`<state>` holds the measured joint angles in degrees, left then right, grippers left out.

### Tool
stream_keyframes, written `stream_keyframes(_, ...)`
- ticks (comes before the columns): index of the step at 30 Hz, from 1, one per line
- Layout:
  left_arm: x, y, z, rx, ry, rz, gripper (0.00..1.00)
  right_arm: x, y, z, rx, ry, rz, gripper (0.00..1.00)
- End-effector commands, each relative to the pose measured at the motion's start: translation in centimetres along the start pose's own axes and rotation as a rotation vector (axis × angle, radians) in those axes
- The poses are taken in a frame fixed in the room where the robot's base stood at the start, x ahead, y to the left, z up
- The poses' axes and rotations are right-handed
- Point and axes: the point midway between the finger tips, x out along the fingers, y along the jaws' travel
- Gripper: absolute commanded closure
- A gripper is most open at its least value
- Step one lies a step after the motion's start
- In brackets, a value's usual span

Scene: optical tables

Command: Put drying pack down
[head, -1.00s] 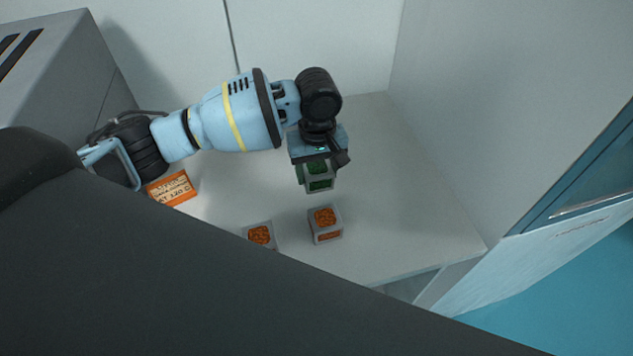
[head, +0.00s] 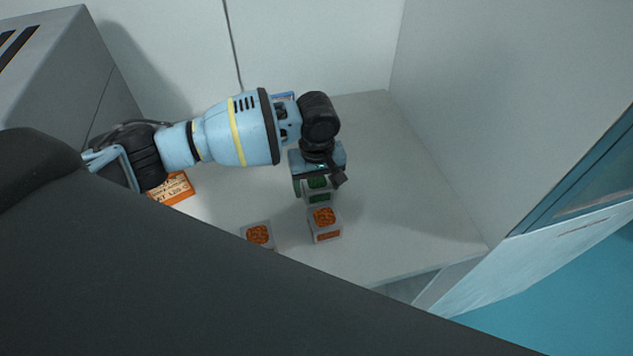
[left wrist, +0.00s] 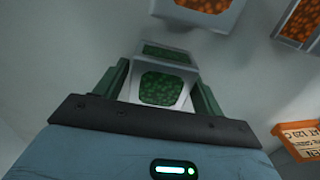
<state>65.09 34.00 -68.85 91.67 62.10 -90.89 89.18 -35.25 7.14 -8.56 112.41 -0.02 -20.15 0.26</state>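The drying pack is a small grey box with green granules in its windows (head: 319,198); it also shows in the left wrist view (left wrist: 163,88). My left gripper (head: 312,188) points down at the shelf surface with a finger on each side of the green pack, and the fingers appear to touch it. The pack is upright, at or just above the surface; I cannot tell whether its base touches. It is just behind a grey pack with orange granules (head: 324,222). The gripper hides part of its top. My right gripper is not in view.
A second orange-granule pack (head: 258,235) stands to the left, partly hidden by my dark body part. The white surface (head: 420,220) is clear to the right, up to a wall.

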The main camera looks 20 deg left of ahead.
Motion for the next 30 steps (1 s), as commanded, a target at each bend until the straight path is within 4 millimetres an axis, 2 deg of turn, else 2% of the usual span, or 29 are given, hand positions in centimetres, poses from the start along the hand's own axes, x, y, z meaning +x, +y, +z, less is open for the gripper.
stream_keyframes(10,0.0,0.0,0.0,0.000,0.000,-0.001,0.22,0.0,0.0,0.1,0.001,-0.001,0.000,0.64)
stream_keyframes(14,-0.7,0.0,0.0,0.000,0.001,-0.001,0.22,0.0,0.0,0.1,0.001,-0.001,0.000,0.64)
stream_keyframes(17,-2.3,0.0,-0.1,0.000,0.003,0.003,0.22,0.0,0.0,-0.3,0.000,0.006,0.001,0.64)
stream_keyframes(24,-7.3,0.1,-0.1,0.001,0.005,0.005,0.22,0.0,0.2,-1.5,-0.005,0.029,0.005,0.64)
stream_keyframes(30,-10.4,0.1,0.0,0.000,0.000,0.001,0.22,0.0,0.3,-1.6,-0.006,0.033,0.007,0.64)
